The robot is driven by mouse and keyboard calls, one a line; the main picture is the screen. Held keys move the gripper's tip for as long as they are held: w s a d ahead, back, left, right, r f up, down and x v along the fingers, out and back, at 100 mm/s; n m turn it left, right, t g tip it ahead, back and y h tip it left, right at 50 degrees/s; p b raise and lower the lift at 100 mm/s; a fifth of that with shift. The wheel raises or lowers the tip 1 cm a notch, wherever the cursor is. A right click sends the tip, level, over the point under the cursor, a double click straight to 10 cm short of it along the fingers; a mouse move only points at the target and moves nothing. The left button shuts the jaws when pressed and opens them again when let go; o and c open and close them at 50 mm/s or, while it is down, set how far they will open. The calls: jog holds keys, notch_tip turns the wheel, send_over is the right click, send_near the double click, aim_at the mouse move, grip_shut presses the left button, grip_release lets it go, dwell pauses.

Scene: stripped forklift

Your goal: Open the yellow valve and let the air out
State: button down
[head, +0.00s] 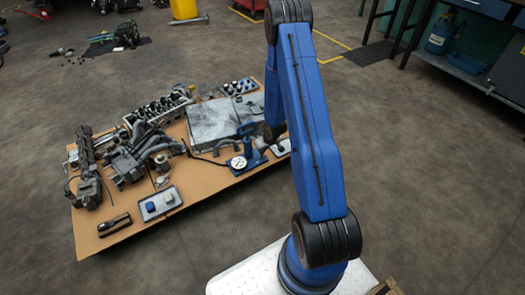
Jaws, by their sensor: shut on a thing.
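A small blue device (249,150) with a white round gauge (238,162) stands on the near right part of a tan board. A dark hose runs from it to the left. I cannot make out a yellow valve; my fingertips and my arm cover that spot. My gripper (273,139) is a small dark shape just right of the blue device, partly behind my blue arm. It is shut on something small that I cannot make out.
The tan board (205,197) carries a grey plate (215,122), an engine block (158,108), metal parts (140,152) and a light tray (160,203) with blue pieces. A yellow post (184,9) stands behind. Open floor surrounds the board.

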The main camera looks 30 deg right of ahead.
jog(key=c, duration=1.9)
grip_release()
jog(key=shift+o, duration=0.2)
jog(key=v, duration=1.7)
jog(key=shift+s+r, duration=0.15)
